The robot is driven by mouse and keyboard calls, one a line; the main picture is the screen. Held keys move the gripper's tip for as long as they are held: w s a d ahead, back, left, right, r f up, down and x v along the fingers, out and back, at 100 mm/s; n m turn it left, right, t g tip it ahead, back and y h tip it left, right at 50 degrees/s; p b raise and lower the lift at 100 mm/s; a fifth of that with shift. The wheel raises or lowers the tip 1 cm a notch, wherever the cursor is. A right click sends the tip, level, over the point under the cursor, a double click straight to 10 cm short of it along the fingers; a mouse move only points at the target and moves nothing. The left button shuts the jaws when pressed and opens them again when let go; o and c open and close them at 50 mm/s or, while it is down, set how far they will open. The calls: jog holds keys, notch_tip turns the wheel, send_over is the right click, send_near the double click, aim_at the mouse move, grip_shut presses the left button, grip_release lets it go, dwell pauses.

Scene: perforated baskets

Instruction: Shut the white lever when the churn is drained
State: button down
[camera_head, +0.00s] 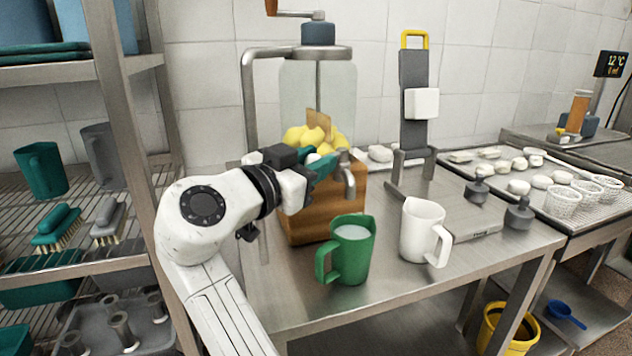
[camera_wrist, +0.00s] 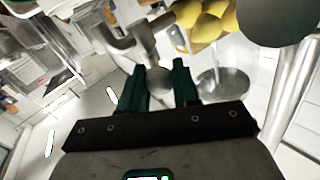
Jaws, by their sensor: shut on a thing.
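The churn (camera_head: 317,88) is a clear jar with a crank lid on a wooden base; yellow lumps lie at its bottom, and I make out no liquid above them. A metal spout (camera_head: 348,178) comes off its lower right. My gripper (camera_head: 322,166) is at the churn's front beside the spout, its dark green fingers shut on the white lever. In the wrist view a rounded grey-looking knob (camera_wrist: 158,82) sits between the fingers. Most of the lever is hidden, so I cannot tell its angle. A green jug (camera_head: 346,252) with pale liquid inside stands below the spout.
A white jug (camera_head: 424,232) stands right of the green one, before an upright grey stand (camera_head: 415,100) with a yellow handle. A shelf rack (camera_head: 110,80) is close on the left. Trays of white pieces (camera_head: 540,180) are at the right.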

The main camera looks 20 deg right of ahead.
jog(key=shift+w+a+m+g+h+b, duration=0.1)
jog(key=shift+w+m+g+h+b, duration=0.25)
jog(key=shift+g, duration=0.3)
jog(key=shift+w+a+m+g+h+b, duration=0.1)
jog(key=shift+w+m+g+h+b, duration=0.1)
jog(key=shift+m+g+h, duration=0.35)
jog(key=c, duration=0.8)
grip_release()
jog(key=shift+c, duration=0.2)
jog(key=v, duration=1)
jog(key=shift+a, duration=0.35)
jog(key=shift+s+r, duration=0.15)
